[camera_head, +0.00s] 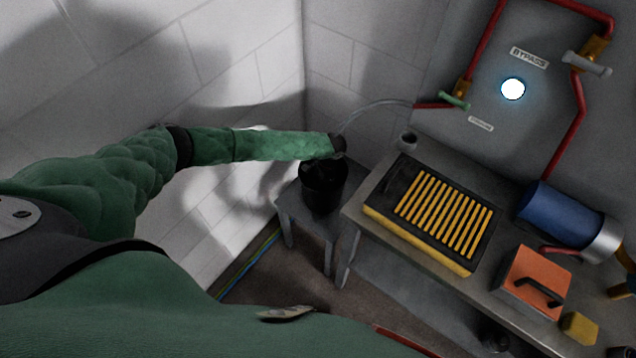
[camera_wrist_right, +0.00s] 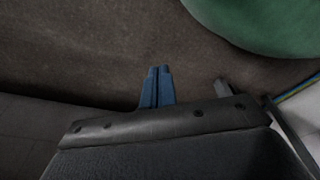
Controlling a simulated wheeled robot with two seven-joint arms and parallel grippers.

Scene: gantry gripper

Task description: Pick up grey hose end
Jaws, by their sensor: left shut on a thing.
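The thin grey hose (camera_head: 372,108) runs from a red pipe fitting on the wall, arching left and down to my left gripper (camera_head: 336,149). My left gripper is shut on the hose end, over the mouth of a black bucket (camera_head: 323,190). The fingers and the very tip of the hose are dark and mostly hidden. My right gripper (camera_wrist_right: 158,72) shows in the right wrist view, with its blue fingers together and nothing visible between them, over the brown floor.
The bucket stands on a small grey stool (camera_head: 290,208) in the corner. A bench (camera_head: 375,215) to its right carries a black tray with a yellow grille (camera_head: 445,213), a blue cylinder (camera_head: 558,212) and an orange box (camera_head: 530,275). Red pipes with valves (camera_head: 455,100) run on the wall.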

